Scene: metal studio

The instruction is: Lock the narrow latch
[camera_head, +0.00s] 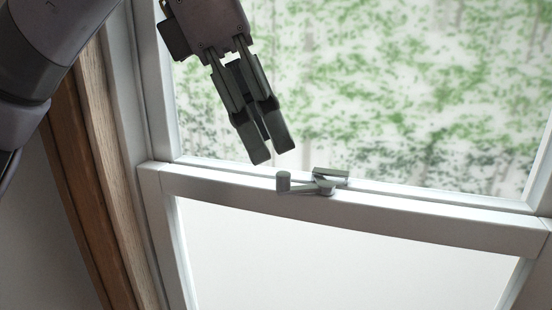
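The narrow latch (325,183) is a small grey metal piece on the white window rail. Its arm lies low and points left, ending in a short upright round knob (283,181). A small flat block sits at its back right side. My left gripper (270,154) comes down from the top left, above and left of the latch. Its two dark fingers are close together with nothing between them, and the tips are apart from the knob. My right gripper is not in view.
The white sash rail (440,213) runs across the window below a pane with blurred green foliage behind it. A lower pale pane is beneath. A white frame and brown wooden trim (90,170) stand at left. The rail right of the latch is clear.

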